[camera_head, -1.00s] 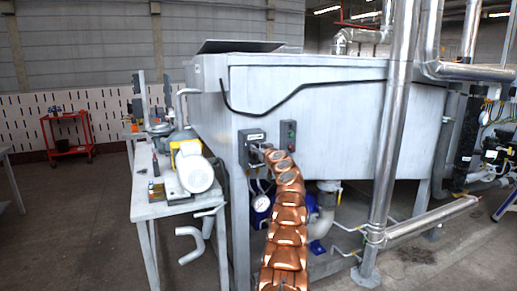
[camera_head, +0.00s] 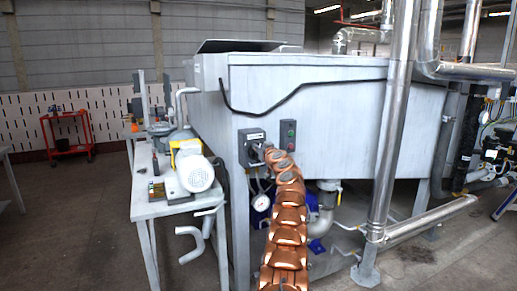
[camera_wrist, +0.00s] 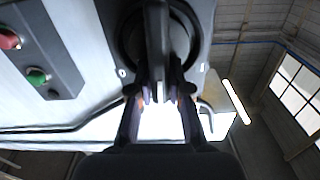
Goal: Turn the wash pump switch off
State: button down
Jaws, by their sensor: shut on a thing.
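The wash pump switch is a dark box (camera_head: 250,136) on the front of the grey metal tank, left of a small push-button station. In the wrist view its black rotary handle (camera_wrist: 157,35) stands out from a round black base on a grey plate, with a small white "0" mark at the lower left. My gripper (camera_wrist: 160,93) is shut on the handle, one finger on each side of it. In the head view my gripper (camera_head: 261,151) is at the switch, and my copper-coloured arm hides part of the area below.
The button station (camera_head: 288,134) with a green and a red button (camera_wrist: 8,39) sits close beside the switch. A side table (camera_head: 150,209) with a motor (camera_head: 195,172) stands at left. A vertical pipe (camera_head: 389,150) stands at right.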

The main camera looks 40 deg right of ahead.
jog(key=shift+s+d+f+m+p, duration=0.1)
jog(key=shift+d+f+m+p, duration=0.3)
jog(key=shift+m, duration=2.45)
jog(key=shift+s+d+f+m+p, duration=0.15)
jog(key=shift+d+f+m+p, duration=0.2)
jog(key=shift+m, duration=2.55)
jog(key=shift+s+d+f+m+p, duration=0.1)
jog(key=shift+d+f+m+p, duration=0.25)
jog(key=shift+m, duration=2.5)
jog(key=shift+a+f, duration=0.1)
jog(key=c, duration=1.1)
grip_release()
jog(key=shift+s+a, duration=0.1)
jog(key=shift+s, duration=0.2)
